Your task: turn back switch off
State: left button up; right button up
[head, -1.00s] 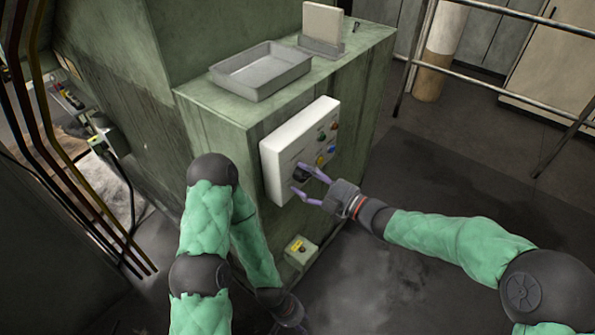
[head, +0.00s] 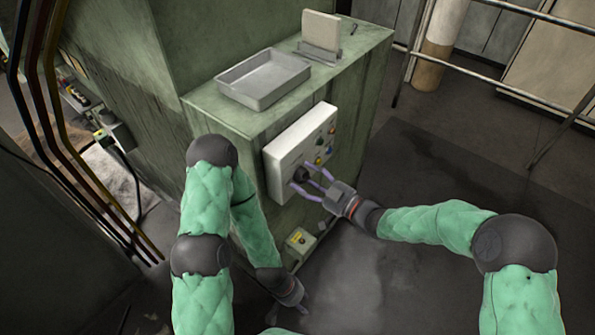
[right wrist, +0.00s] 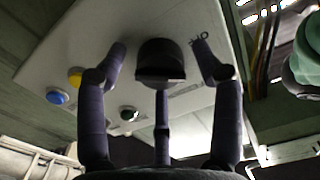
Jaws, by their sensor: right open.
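A black rotary switch knob (head: 301,174) sticks out near the lower left of the white control panel (head: 284,158). In the right wrist view the knob (right wrist: 160,62) stands between the purple fingertips. My right gripper (head: 305,178) is open, with fingers on either side of the knob; a gap shows on both sides. Part of the panel lettering by the knob is hidden behind a finger. My left gripper (head: 299,301) hangs low over the floor, away from the panel; its fingers are too small to judge.
Coloured buttons sit on the panel's right part, including a blue one (right wrist: 57,96). A grey tray (head: 262,82) lies on the green machine (head: 230,118). A small box with a yellow label (head: 299,241) is below. Floor on the right is open, with railings behind.

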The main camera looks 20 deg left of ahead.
grip_shut()
jog(key=n+b, duration=0.3)
jog(key=b, duration=0.1)
jog(key=shift+n+b, duration=0.3)
jog(key=shift+n, duration=0.1)
jog(key=shift+n+b, duration=1.9)
jog(key=shift+b, duration=0.55)
